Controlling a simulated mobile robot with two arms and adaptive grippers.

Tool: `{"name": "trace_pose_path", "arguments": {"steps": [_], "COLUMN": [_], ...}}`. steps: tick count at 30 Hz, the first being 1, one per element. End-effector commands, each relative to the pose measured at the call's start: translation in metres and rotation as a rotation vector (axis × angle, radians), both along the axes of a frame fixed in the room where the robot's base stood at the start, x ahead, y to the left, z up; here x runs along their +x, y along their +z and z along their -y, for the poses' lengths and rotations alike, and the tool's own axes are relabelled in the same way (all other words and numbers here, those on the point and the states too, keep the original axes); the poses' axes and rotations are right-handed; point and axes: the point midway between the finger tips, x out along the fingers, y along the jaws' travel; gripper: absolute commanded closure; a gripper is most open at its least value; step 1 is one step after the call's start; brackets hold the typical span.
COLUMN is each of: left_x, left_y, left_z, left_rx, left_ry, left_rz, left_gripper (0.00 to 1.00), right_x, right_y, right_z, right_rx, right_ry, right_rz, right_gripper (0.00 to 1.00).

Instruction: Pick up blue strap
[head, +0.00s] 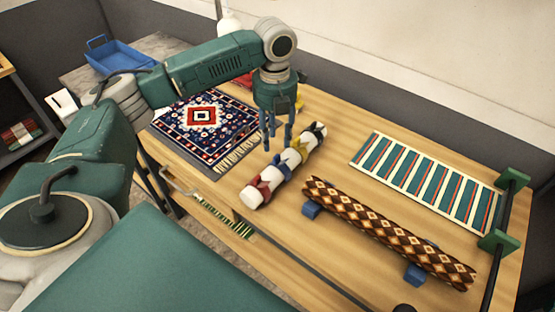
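A white roll (271,173) lies diagonally on the wooden table, with a red, a yellow and a blue strap around it. The yellow strap (297,147) is near the middle and the red strap (262,186) near the front left end. My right gripper is not in view.
A patterned rug (205,117) lies left of the gripper. A brown diamond-patterned roll (388,232) rests on blue supports in front. A striped rug (428,180) lies at right, beside green blocks (496,242) on a dark rail. A blue tray (117,57) is at back left.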

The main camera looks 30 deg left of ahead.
Motion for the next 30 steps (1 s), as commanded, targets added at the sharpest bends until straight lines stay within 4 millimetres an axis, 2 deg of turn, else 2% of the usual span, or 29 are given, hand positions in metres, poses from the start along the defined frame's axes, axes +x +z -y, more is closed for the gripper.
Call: {"name": "trace_pose_path", "arguments": {"steps": [5,9,13,22,27,30], "left_x": [-0.004,-0.011,-0.009,-0.009,-0.009,-0.009], "left_y": [-0.013,-0.033,-0.050,-0.056,-0.056,-0.056], "left_z": [0.002,0.008,0.007,0.007,0.007,0.007], "left_rx": [0.001,0.001,0.001,0.001,0.001,0.001], "left_ry": [-0.001,-0.001,0.001,0.000,0.000,0.000], "left_rz": [-0.003,-0.003,-0.001,0.001,0.001,0.001], "left_gripper": [0.64,0.64,0.64,0.64,0.98,1.00], "right_x": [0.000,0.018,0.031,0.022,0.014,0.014], "right_y": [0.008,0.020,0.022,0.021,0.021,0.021], "right_z": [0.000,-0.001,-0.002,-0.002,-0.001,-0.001], "right_rx": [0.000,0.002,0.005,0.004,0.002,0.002], "right_ry": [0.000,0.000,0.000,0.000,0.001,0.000], "right_rz": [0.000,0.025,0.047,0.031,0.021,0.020], "right_gripper": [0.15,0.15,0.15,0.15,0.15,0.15]}}
